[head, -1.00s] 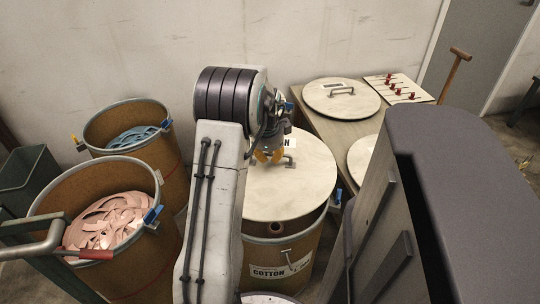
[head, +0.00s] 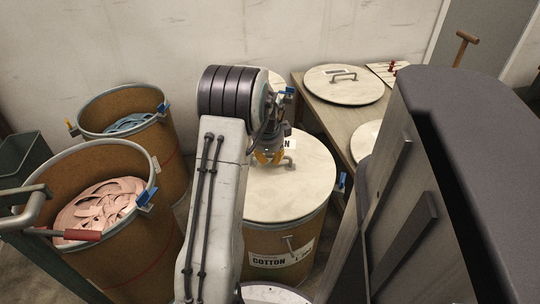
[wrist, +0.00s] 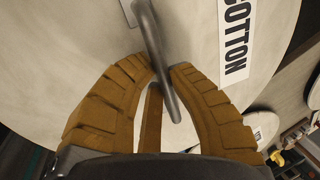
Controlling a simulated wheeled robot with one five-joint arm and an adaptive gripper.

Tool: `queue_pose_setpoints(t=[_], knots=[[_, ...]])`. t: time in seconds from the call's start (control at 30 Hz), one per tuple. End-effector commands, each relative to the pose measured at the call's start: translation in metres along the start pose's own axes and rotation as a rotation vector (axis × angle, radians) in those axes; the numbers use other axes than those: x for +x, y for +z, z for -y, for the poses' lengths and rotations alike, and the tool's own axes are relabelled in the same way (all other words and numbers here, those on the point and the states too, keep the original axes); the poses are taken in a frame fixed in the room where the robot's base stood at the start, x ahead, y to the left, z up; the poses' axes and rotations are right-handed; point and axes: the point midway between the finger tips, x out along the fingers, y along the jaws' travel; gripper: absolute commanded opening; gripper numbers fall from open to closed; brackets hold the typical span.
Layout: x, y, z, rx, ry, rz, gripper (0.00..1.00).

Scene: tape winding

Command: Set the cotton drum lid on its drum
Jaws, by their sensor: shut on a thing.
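The cotton drum lid (head: 285,195) is a pale round disc with a metal bar handle (head: 289,161) and a COTTON label. It lies over the top of the brown cotton drum (head: 318,230), whose front bears a COTTON label (head: 268,261). No gap shows at the drum's front rim. My arm hides the left side of both. My gripper (head: 270,158), with its yellow-orange fingers, is shut on the lid's handle. In the wrist view the handle (wrist: 155,60) passes between the fingers (wrist: 163,75), and the COTTON label (wrist: 237,40) is beside them.
Two open drums stand at left, one with pink strips (head: 100,205), one with blue strips (head: 130,122). A wooden table (head: 325,122) at back right carries another handled lid (head: 344,85) and part of a second (head: 364,140). A large dark-topped body (head: 480,150) fills the right.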

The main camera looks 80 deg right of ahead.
Motion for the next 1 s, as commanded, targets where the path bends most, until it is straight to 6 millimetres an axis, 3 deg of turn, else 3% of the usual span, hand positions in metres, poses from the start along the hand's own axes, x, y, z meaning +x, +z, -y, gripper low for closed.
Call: queue_pose_setpoints(t=[0.47, 0.5, 0.77, 1.0], knots=[[0.0064, 0.0000, -0.0004, 0.000, -0.005, 0.000, 0.00], [0.0064, 0.0000, -0.0004, 0.000, -0.005, 0.000, 0.17], [0.0070, 0.0001, -0.0012, 0.000, -0.003, 0.000, 0.40], [0.0088, 0.0003, -0.0034, 0.000, 0.004, 0.000, 0.41]])
